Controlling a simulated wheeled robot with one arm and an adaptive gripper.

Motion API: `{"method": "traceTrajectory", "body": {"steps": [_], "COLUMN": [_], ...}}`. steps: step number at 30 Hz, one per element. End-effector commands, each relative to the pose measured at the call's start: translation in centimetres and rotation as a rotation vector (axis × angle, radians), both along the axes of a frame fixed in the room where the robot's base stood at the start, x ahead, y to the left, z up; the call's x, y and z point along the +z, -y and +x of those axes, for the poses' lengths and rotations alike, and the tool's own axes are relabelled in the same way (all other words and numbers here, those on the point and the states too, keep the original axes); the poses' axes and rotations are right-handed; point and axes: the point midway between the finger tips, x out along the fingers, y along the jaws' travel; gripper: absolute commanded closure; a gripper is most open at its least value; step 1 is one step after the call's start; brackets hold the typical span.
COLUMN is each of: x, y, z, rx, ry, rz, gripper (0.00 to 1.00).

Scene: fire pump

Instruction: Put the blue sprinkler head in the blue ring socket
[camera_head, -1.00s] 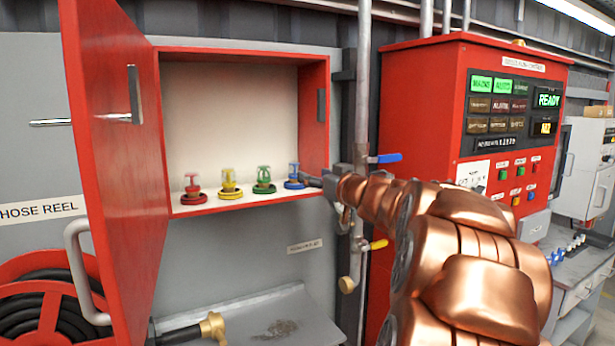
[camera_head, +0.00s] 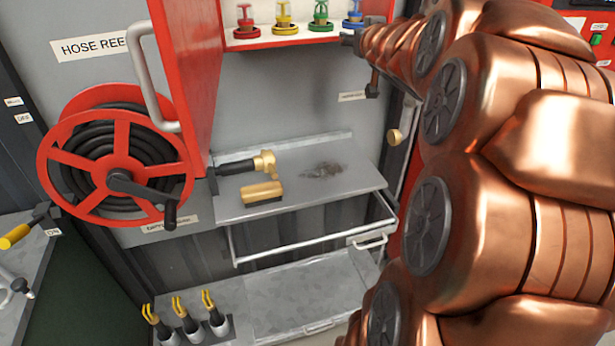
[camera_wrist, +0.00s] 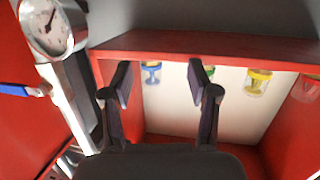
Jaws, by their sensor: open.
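The blue sprinkler head (camera_head: 354,11) stands upright at the blue ring socket (camera_head: 353,25), last on the right in a row on the red cabinet's shelf. Whether it is fully seated is too small to tell. My gripper (camera_wrist: 160,80) is open, with nothing held between its two dark fingers. In the wrist view, which looks upside down, the blue head (camera_wrist: 151,70) shows beyond the gap, nearer the left finger. In the head view, my gripper is just below and right of the blue ring, largely hidden by my copper arm.
Red (camera_head: 244,15), yellow (camera_head: 284,12) and green (camera_head: 321,11) heads stand left in their rings. The open red cabinet door (camera_head: 187,80) is left. A gauge (camera_wrist: 46,26) and blue-handled valve (camera_wrist: 15,90) are close beside my gripper. A grey shelf (camera_head: 310,190) lies below.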

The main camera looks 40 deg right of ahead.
Motion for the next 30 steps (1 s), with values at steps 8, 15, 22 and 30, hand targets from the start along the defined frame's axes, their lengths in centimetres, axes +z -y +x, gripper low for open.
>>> {"method": "traceTrajectory", "body": {"steps": [8,15,22,30], "x": [-9.3,-19.3,-26.2,-28.4], "y": [-7.9,-18.3,-29.5,-36.5], "z": [-2.2,-9.3,-20.1,-29.2], "rx": [-0.079,-0.021,0.168,0.364], "ry": [-0.325,-0.747,-1.184,-1.486], "rz": [0.114,0.238,0.346,0.416], "gripper": [0.40,0.40,0.40,0.40]}}
